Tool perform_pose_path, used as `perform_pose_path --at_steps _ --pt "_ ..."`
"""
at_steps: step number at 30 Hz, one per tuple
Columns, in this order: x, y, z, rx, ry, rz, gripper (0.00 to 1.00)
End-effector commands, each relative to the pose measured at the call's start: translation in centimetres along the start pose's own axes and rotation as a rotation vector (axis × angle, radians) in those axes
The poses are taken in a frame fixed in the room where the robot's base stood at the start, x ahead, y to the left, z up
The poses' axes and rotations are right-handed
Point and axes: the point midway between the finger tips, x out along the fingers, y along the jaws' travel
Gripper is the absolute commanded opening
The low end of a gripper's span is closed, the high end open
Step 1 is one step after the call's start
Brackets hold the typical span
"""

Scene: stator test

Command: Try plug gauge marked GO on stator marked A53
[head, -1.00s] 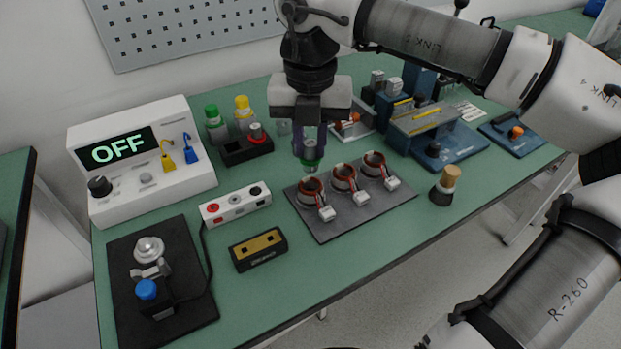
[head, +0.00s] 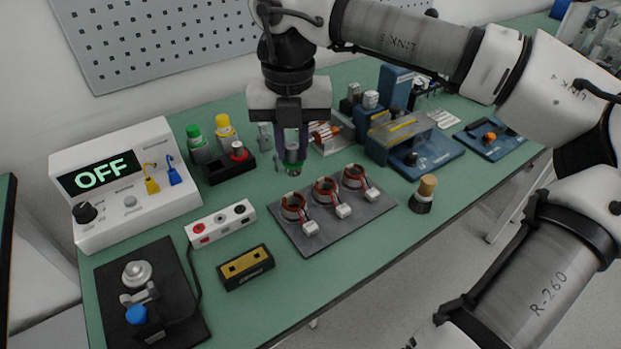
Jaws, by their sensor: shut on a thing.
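My gripper (head: 291,152) points down, shut on a plug gauge with a green band (head: 293,156). The gauge hangs upright, with its lower end clear of the stators in the picture; its marking is too small to read. Three stators with copper-red windings and white connectors sit in a row on a dark grey plate (head: 308,240): the left stator (head: 293,208), the middle stator (head: 325,192) and the right stator (head: 354,177). The gauge appears above or just behind the left stator. I cannot read which one is marked A53.
A black block (head: 228,168) holding a red-topped piece stands behind, near green- and yellow-capped bottles. A white tester (head: 130,190) reads OFF. A wooden-handled tool (head: 424,190) stands right of the plate. Blue fixtures (head: 410,150) stand at back right.

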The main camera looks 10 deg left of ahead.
Motion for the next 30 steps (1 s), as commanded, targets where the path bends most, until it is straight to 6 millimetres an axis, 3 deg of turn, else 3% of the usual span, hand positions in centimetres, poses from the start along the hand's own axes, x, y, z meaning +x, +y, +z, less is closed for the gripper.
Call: perform_pose_path --at_steps 6,15,23,30 --pt "-0.8 -2.7 1.8 -0.211 0.0 0.007 0.0" --pt "-0.2 -5.7 3.5 -0.467 0.004 0.001 0.0" --pt "1.1 -6.0 3.7 -0.495 0.004 -0.001 0.0" --pt "3.4 -5.9 3.6 -0.495 0.004 0.0 0.0"
